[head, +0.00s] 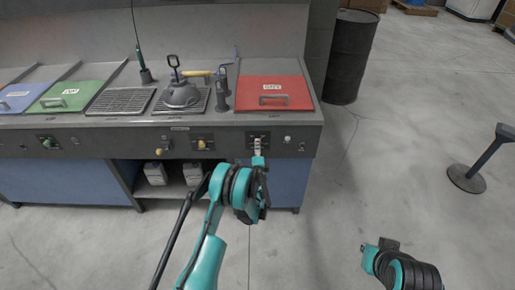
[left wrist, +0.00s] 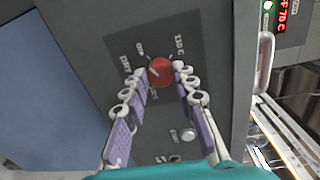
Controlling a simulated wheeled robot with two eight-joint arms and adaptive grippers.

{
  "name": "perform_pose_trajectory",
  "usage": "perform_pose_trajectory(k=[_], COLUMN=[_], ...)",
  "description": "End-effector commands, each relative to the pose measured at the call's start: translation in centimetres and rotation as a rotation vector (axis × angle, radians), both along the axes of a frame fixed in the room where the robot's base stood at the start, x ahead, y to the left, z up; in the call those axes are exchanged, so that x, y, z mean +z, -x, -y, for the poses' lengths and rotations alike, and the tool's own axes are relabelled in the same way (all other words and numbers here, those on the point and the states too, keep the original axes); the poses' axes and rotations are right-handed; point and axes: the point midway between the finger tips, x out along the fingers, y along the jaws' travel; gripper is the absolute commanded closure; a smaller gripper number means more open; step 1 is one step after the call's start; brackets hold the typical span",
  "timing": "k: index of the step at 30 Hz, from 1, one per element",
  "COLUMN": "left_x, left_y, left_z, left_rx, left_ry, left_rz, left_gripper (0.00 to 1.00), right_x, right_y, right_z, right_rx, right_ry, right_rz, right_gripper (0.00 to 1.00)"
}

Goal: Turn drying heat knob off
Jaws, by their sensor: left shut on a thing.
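The drying heat knob is a red round knob (left wrist: 160,72) on a dark control plate (left wrist: 178,45) with white lettering, including OFF, DRY and 110 C. It shows in the left wrist view between the fingertips of my left gripper (left wrist: 161,74), which is shut on it. In the head view my left gripper (head: 257,147) reaches the front panel below the red lid and hides the knob. I cannot tell the knob's exact setting. Part of my right arm shows at the lower right of the head view, but its fingers cannot be made out.
A dark drum (head: 350,58) stands at the right end. A post (head: 484,158) stands farther right on open floor.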

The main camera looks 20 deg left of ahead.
Motion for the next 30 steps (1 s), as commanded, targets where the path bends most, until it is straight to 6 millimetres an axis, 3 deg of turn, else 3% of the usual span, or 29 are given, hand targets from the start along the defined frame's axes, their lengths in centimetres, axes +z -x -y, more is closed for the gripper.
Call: perform_pose_trajectory(k=[3,4,6,17,23,27,28,29,30], left_x=[0.1,0.1,0.1,0.5,3.7,6.7,7.3,7.8,8.4], left_y=[-0.1,-0.1,-0.1,0.0,0.0,0.0,0.0,0.0,0.0], left_z=[-0.2,-0.2,-0.2,0.0,-0.1,0.0,-0.1,-0.1,-0.1], left_rx=[0.002,0.002,0.002,0.001,0.001,0.000,0.000,0.000,0.000], left_ry=[-0.001,-0.001,-0.001,-0.001,-0.002,-0.004,-0.005,-0.005,-0.005], left_rz=[0.000,0.000,0.000,0.000,-0.001,0.000,0.000,0.000,0.000], left_gripper=[1.00,0.68,0.52,0.52,0.52,0.29,0.28,0.34,0.49], right_x=[0.0,0.0,0.0,0.0,0.0,0.1,0.1,0.1,0.1], right_y=[0.0,0.0,0.0,0.0,0.0,0.0,0.0,0.0,0.0], right_z=[0.0,0.0,0.0,0.0,0.0,0.0,0.0,0.0,0.0], right_rx=[0.000,0.000,0.000,0.000,0.000,0.000,0.000,0.000,0.000], right_ry=[0.000,0.000,0.000,0.000,0.000,0.000,0.000,0.000,0.000], right_rz=[0.000,0.000,0.000,0.000,0.000,0.000,0.000,0.000,0.000], right_gripper=[1.00,1.00,1.00,1.00,1.00,1.00,1.00,1.00,1.00])
